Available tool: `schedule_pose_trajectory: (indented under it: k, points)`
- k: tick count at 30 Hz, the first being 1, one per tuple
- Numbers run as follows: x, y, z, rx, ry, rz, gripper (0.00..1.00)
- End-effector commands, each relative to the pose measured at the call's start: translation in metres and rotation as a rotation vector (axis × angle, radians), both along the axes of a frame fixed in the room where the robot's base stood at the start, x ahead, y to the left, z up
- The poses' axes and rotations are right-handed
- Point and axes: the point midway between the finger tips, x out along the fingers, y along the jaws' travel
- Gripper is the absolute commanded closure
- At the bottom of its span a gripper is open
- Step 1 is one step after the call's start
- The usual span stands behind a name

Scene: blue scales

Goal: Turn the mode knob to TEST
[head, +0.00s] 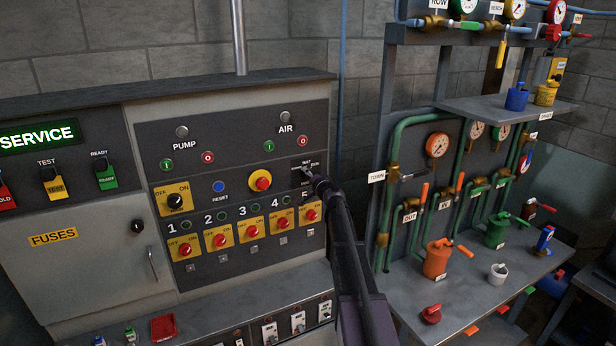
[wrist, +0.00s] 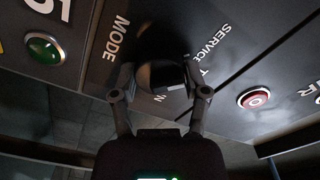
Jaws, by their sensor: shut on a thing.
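The mode knob (wrist: 160,74) is a dark round knob in the wrist view, on a dark panel plate marked MODE and SERVICE. Other lettering around it is partly covered. My gripper (wrist: 158,82) has one finger on each side of the knob and is shut on it. The knob's pointing direction is hard to make out. In the head view my gripper (head: 309,178) reaches the small dark plate at the panel's right end and hides most of the knob. A lit display (head: 38,136) at the left reads SERVICE in green.
A red emergency button (head: 261,180) on yellow sits just left of my gripper, with numbered red switches (head: 250,233) below. A green button (wrist: 44,50) and a red button (wrist: 253,98) flank the knob. A pipe rack (head: 384,200) stands to the right.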

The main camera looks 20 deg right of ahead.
Motion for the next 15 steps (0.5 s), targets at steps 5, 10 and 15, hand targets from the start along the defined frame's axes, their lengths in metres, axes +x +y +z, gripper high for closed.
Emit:
schedule_pose_trajectory:
  k: [5,10,15]
  points:
    - [0.001,-0.0014,0.0004,0.012,-0.001,0.015,0.88]
    - [0.0015,-0.0029,0.0004,0.053,0.001,0.014,0.88]
    - [0.0017,-0.0038,0.0003,0.137,0.003,0.012,0.88]
